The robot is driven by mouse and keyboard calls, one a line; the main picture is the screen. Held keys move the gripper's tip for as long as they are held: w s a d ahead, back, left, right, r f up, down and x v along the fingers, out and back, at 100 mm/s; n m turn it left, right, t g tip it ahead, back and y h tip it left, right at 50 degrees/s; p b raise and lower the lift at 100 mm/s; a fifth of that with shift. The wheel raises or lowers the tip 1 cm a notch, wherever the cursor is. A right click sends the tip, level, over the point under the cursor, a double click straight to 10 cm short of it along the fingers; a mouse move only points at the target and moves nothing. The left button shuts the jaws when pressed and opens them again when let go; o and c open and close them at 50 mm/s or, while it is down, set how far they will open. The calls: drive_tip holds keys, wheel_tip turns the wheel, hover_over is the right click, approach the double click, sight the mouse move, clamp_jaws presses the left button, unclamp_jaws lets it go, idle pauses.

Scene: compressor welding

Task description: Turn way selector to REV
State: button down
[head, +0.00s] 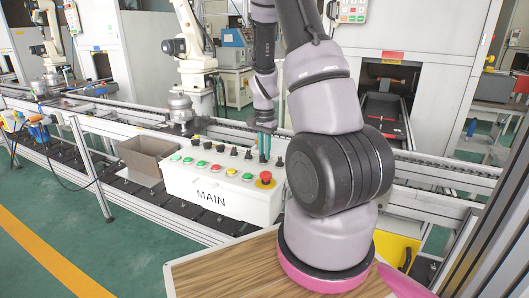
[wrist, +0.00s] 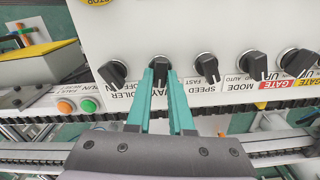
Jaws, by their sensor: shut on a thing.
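My gripper (wrist: 161,68) has its teal fingers shut on a black selector knob (wrist: 159,61) on the white panel. Part of a label reading "WAY" shows beside the fingers; the rest of it is hidden, so I cannot read the knob's setting. In the head view, my gripper (head: 264,146) points down at the back row of knobs on the white control box (head: 181,187) marked MAIN. The knob itself is hard to make out there.
A black oiler knob (wrist: 114,73) is close on the left in the wrist view, and a speed knob (wrist: 206,66) is on the right. A mode knob (wrist: 254,66) is further right. A red emergency button (head: 266,177) stands at the box's right end.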

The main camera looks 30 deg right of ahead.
drive_tip(key=n, duration=0.6)
drive_tip(key=shift+w, duration=0.1)
drive_tip(key=shift+a+n, duration=0.1)
drive_tip(key=shift+n, duration=0.3)
drive_tip(key=c, duration=0.8)
unclamp_jaws()
drive_tip(key=shift+r, duration=0.1)
wheel_tip(320, 180, up, 11)
drive_tip(key=shift+f, duration=0.2)
